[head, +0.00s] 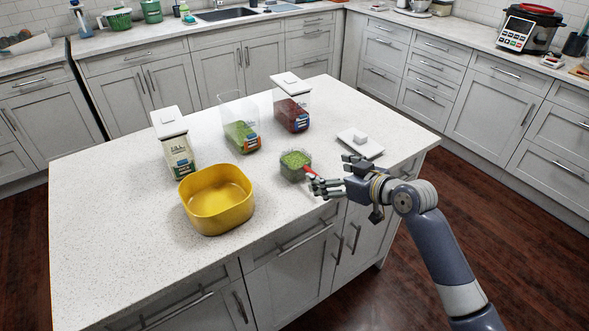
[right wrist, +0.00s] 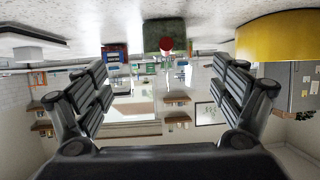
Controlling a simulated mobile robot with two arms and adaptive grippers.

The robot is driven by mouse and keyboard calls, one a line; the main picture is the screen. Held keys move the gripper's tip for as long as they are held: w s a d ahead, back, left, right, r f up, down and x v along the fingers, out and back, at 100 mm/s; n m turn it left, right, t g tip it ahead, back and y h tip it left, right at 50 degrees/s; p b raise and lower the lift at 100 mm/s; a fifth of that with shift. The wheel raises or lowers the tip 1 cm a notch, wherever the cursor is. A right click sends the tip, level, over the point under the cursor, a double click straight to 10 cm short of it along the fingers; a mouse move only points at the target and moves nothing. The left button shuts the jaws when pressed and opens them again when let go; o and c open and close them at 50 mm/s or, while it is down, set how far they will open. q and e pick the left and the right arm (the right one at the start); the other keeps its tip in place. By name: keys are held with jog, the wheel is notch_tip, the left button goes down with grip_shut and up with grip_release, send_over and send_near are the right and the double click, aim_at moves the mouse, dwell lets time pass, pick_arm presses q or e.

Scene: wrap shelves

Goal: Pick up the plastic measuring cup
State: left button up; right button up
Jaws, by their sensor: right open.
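The plastic measuring cup (head: 295,167) is clear, looks filled with something green and has a red handle (head: 311,171) pointing towards my right gripper. It stands on the white island top. My right gripper (head: 317,185) is open beside the handle, at the cup's right. In the right wrist view, which is upside down, the cup (right wrist: 163,32) and the red handle end (right wrist: 166,45) lie ahead, centred between the open fingers (right wrist: 160,76). Nothing is held. In the head view the fingertips and handle overlap, so contact cannot be told. My left gripper is not in view.
A yellow bowl (head: 215,208) stands left of the cup. A white lid (head: 360,147) lies behind my right gripper. A lidded carton-like container (head: 178,156), an open clear container (head: 240,126) and a red-filled lidded container (head: 292,108) stand behind. The island's front left is clear.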

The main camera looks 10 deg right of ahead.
aim_at(307, 167)
jog(key=x, duration=0.3)
jog(key=shift+w+a+f, duration=0.15)
jog(key=shift+w+a, duration=0.1)
jog(key=shift+w, duration=0.1)
jog(key=shift+w+a+f+p, duration=0.3)
jog(key=shift+w+f+p, duration=0.1)
jog(key=shift+w, duration=0.2)
jog(key=shift+w+a, duration=0.15)
jog(key=shift+w, duration=0.05)
jog(key=p+x, duration=0.1)
jog(key=x, duration=0.2)
jog(key=shift+s+a+f, duration=0.1)
jog(key=shift+a+f, duration=0.1)
jog(key=shift+w+a+f, duration=0.2)
jog(key=shift+w+f, duration=0.15)
jog(key=shift+w, duration=0.15)
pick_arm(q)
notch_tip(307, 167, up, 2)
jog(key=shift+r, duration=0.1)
pick_arm(e)
jog(key=c, duration=1.3)
